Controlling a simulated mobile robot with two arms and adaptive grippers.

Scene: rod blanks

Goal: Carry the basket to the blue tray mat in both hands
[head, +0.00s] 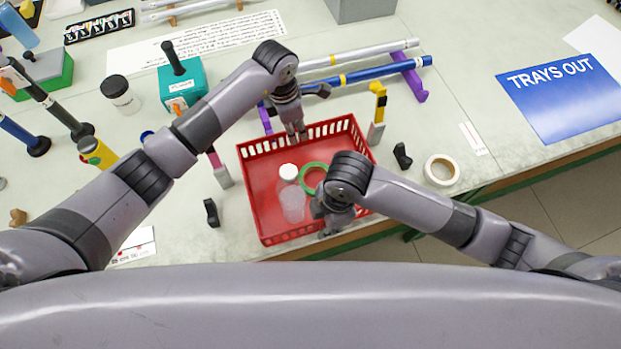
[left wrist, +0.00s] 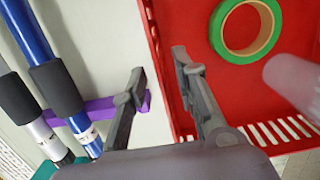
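The red basket (head: 268,190) stands on the bench near its front edge, with slotted walls. It holds a green tape roll (head: 314,178) and a clear bottle with a white cap (head: 289,171). My left gripper (head: 298,134) is at the far wall; in the left wrist view its fingers (left wrist: 160,64) are apart, on either side of the basket wall (left wrist: 152,35). My right gripper (head: 333,228) is at the near wall, its fingers mostly hidden by its own wrist. The blue tray mat (head: 565,100), marked TRAYS OUT, lies flat at the right.
A yellow-handled tool (head: 378,112), a black clip (head: 402,156) and a white tape roll (head: 441,170) lie right of the basket. Blue and silver rods (head: 375,75) rest on purple holders behind it. The bench's front edge runs close by. The mat is clear.

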